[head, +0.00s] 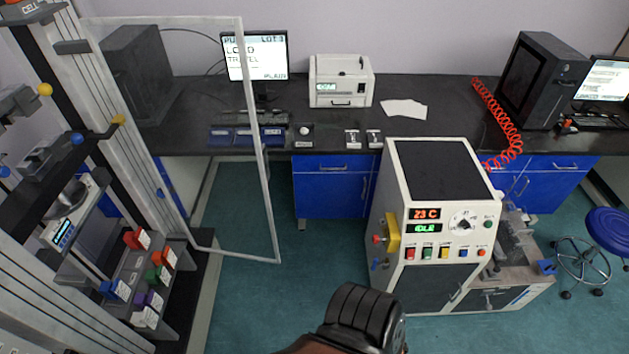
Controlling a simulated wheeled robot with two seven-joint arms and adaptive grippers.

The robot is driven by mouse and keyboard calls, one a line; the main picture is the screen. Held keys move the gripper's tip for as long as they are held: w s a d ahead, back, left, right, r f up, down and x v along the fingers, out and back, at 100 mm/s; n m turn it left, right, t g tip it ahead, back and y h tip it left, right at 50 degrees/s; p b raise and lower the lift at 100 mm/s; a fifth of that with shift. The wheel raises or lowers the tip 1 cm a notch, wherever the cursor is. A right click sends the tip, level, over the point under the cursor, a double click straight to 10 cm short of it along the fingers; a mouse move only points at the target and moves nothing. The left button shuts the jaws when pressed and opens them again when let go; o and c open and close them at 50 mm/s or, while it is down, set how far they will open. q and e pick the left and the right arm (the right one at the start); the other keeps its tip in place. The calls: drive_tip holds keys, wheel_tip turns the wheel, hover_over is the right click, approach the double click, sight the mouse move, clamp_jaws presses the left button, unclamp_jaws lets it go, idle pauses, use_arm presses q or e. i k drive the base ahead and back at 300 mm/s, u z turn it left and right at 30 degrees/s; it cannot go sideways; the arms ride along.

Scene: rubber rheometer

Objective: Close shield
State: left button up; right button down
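The shield (263,150) is a clear panel in a light grey frame at the left. It stands swung out from the tall grey upright of the test machine (125,120), over the floor and in front of the black bench. The machine's left-hand side, with its shelves, is exposed beside it. I see no gripper fingers in the head view. A black rounded, ribbed part, apparently mine, shows at the bottom middle, well apart from the shield.
A white rheometer cabinet (440,220) with lit displays and buttons stands right of centre. Several coloured blocks (138,239) sit on shelves at lower left. The black bench (440,95) carries a monitor (255,56). Teal floor (325,260) is clear between shield and cabinet.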

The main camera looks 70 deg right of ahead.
sight(85, 22)
drive_tip(key=z, duration=0.95)
drive_tip(key=i, duration=0.8)
drive_tip(key=z, duration=0.75)
